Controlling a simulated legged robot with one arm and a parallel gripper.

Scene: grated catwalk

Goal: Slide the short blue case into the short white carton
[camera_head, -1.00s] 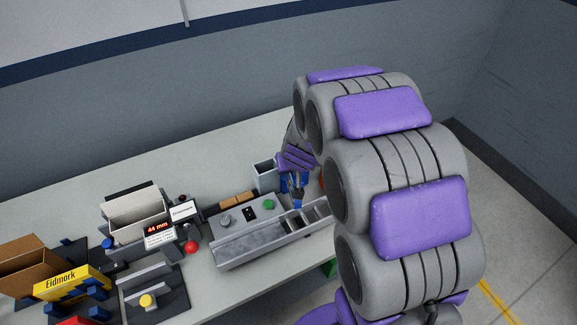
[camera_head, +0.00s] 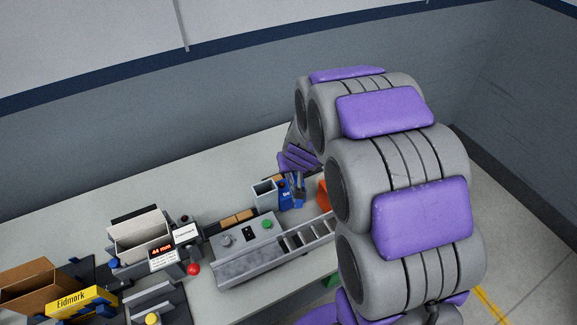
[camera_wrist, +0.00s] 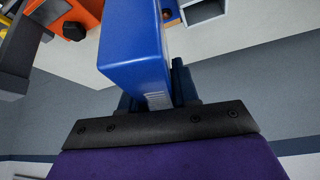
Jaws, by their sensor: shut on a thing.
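My gripper (camera_head: 298,185) is shut on the blue case (camera_head: 286,193), which has white lettering on its side. The case fills the middle of the wrist view (camera_wrist: 133,45), with a pale barcode-like label on its narrow side. I hold it just above the right part of the bench, beside a grey open-topped bin. The white carton (camera_head: 142,238) sits open in a dark holder at the left of the bench, well away from my gripper. Its inside is only partly visible.
A grey panel with a slotted rack (camera_head: 300,237) lies in front of my gripper. The grey bin (camera_head: 263,193) is close on the left, and an orange object (camera_head: 323,193) on the right. A 44 mm display (camera_head: 162,252), a red button (camera_head: 194,269) and a yellow Eidmark box (camera_head: 80,301) stand left.

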